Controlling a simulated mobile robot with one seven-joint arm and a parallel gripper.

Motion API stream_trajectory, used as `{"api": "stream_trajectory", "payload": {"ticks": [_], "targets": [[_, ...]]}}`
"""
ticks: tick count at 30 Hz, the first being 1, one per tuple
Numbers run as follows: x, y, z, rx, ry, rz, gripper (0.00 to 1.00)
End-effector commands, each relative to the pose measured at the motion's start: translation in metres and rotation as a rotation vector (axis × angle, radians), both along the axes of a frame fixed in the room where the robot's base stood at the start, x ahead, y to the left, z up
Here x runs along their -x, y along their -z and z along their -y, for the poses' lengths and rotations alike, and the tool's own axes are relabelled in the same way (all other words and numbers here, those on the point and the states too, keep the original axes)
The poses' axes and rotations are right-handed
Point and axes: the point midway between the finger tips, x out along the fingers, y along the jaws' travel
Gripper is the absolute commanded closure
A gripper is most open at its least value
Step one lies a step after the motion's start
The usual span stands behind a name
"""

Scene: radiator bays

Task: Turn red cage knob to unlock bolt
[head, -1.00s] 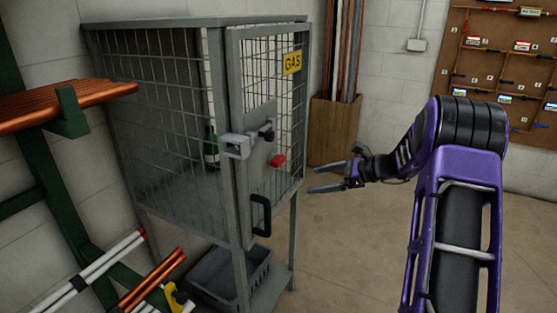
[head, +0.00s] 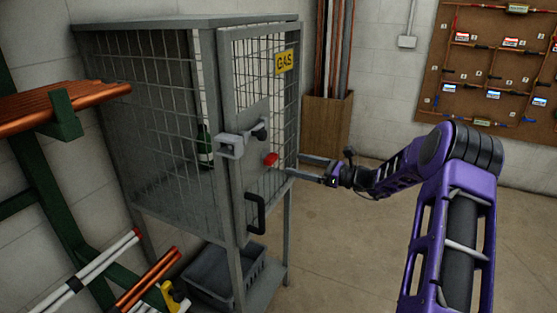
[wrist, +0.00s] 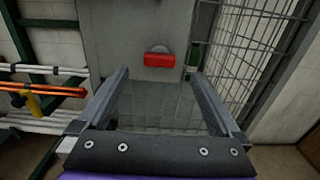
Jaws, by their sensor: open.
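The red knob (head: 270,159) is on the door plate of the grey mesh gas cage (head: 190,22). In the wrist view the red knob (wrist: 159,60) lies ahead of my fingers, between their lines and a little beyond the tips, with its long side level. My gripper (head: 301,167) is open and empty, to the right of the knob in the head view; it also shows in the wrist view (wrist: 160,75). The grey bolt housing (head: 231,145) with a black knob (head: 259,130) sits above the red knob. The door looks shut.
A black door handle (head: 255,213) is below the red knob. A green bottle (head: 204,145) stands inside the cage. A grey crate (head: 222,272) is on the lower shelf. Pipes on a green rack (head: 62,125) are at left. The floor at right is clear.

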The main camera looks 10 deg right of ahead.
Motion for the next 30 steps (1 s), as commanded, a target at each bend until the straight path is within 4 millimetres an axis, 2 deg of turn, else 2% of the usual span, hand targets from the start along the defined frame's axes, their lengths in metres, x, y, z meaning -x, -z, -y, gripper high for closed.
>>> {"api": "stream_trajectory", "payload": {"ticks": [3, 9, 15, 23, 26, 30], "targets": [[-0.015, -0.001, -0.022, 0.001, -0.003, 0.001, 0.00], [-0.034, 0.000, -0.047, 0.001, -0.001, -0.001, 0.00], [-0.042, 0.000, -0.058, 0.001, 0.000, -0.001, 0.00], [-0.043, 0.000, -0.059, 0.001, 0.000, -0.001, 0.00], [-0.042, 0.000, -0.059, 0.001, 0.000, -0.001, 0.14], [-0.042, 0.000, -0.058, 0.001, 0.000, -0.001, 0.40]]}}
